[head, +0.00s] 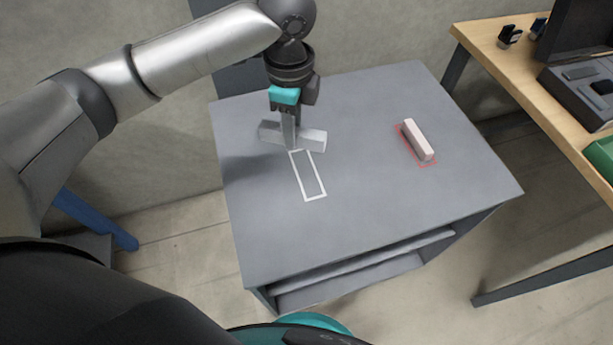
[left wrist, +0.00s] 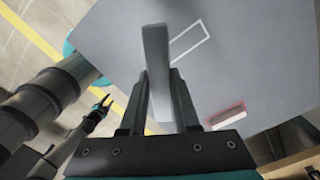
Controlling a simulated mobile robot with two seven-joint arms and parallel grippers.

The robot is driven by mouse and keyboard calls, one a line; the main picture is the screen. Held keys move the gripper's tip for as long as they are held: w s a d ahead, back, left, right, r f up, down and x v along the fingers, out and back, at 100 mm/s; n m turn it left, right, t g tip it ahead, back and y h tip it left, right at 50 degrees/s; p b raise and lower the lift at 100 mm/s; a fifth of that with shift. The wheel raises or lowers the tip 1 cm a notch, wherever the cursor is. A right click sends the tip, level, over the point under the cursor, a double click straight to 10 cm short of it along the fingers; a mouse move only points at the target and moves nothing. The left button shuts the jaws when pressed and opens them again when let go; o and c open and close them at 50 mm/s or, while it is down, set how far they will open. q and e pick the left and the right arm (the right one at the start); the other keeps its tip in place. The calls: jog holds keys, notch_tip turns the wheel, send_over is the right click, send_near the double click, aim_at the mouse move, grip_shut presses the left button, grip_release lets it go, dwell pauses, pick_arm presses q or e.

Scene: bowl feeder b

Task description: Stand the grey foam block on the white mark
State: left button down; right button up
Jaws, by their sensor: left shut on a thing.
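The grey foam block (head: 313,138) is gripped in my left gripper (head: 291,143), behind the far end of the white mark. In the head view its long side lies nearly level, across the mark's length. In the left wrist view the block (left wrist: 157,75) sits between the fingers of my left gripper (left wrist: 158,100). Whether it touches the table is hard to tell. The white mark (head: 308,176) is an empty outlined rectangle on the grey table; it also shows in the left wrist view (left wrist: 188,44). A small dark gripper, apparently my right one (left wrist: 103,103), shows there too; its jaws are unclear.
A pale pinkish block (head: 417,140) lies on a red outline at the right of the grey table (head: 375,215). The table is clear between the two marks and in front of them. A wooden bench (head: 530,80) with dark equipment and a green bin stands farther right.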

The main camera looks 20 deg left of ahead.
pick_arm(q)
jog(key=w+r+m+b, duration=0.1)
jog(key=w+m+b, duration=0.25)
jog(key=m, duration=0.35)
pick_arm(e)
jog(key=w+d+f+t+b, duration=0.1)
jog(key=w+d+f+b, duration=0.1)
jog(key=w+f, duration=0.3)
pick_arm(q)
jog(key=m+b, duration=0.4)
send_over(306, 173)
notch_tip(306, 173, down, 13)
jog(key=shift+f+b, duration=0.85)
jog(key=shift+f, duration=1.8)
pick_arm(e)
jog(key=w+a+r, duration=0.7)
jog(key=w+r, duration=0.1)
jog(key=shift+w+a+y, duration=0.2)
jog(key=shift+a+y, duration=0.05)
jog(key=shift+y, duration=0.05)
pick_arm(q)
jog(key=shift+f, duration=0.1)
pick_arm(e)
jog(key=shift+f, duration=0.1)
